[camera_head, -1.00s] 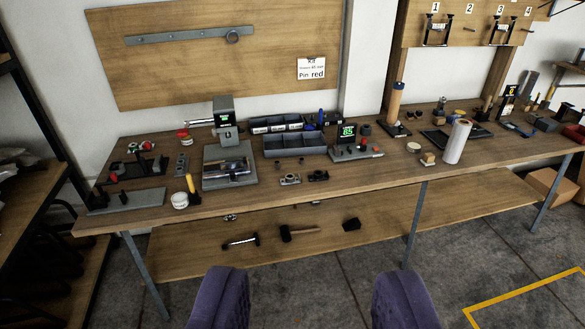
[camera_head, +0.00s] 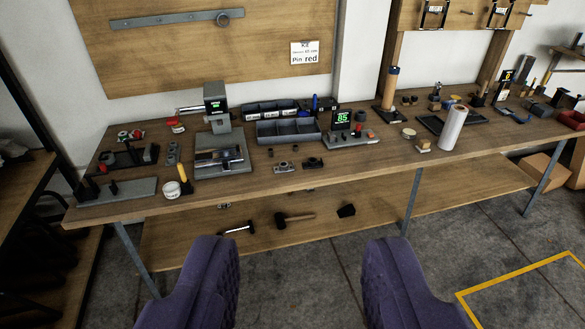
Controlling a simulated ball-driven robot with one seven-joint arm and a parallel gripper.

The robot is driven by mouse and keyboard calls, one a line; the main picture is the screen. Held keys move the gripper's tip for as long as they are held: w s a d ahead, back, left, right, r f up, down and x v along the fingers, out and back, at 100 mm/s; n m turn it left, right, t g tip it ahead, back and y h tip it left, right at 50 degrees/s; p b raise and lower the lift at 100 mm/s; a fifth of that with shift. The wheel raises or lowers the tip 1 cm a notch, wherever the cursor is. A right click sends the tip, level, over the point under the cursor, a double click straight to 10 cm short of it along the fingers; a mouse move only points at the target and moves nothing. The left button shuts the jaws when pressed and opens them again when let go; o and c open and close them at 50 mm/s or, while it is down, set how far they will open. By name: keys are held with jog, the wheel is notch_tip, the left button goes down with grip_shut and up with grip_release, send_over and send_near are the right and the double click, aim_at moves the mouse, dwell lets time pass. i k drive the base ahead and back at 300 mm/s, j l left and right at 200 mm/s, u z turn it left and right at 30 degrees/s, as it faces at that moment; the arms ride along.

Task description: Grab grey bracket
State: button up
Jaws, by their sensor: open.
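A small grey bracket (camera_head: 284,167) with a round opening lies on the workbench (camera_head: 350,172), near its front edge and about the middle of the view. A similar darker part (camera_head: 313,163) lies just to its right. My gripper (camera_head: 304,250) shows as two purple padded fingers at the bottom of the view. The fingers are wide apart with nothing between them. They are well short of the bench, and the bracket is beyond the gap between them.
A grey press-like device (camera_head: 219,150) stands left of the bracket. Grey bins (camera_head: 288,130) and a green-lit display unit (camera_head: 344,128) are behind it. A lower shelf (camera_head: 345,230) holds a mallet (camera_head: 292,217). A white cylinder (camera_head: 453,128) stands to the right.

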aim_at(284, 167)
jog(key=i+j+z, duration=0.35)
jog(key=i+j, duration=0.5)
jog(key=i, duration=0.6)
jog(key=i+j+z, duration=0.35)
jog(key=i+j, duration=0.9)
jog(key=i, duration=0.1)
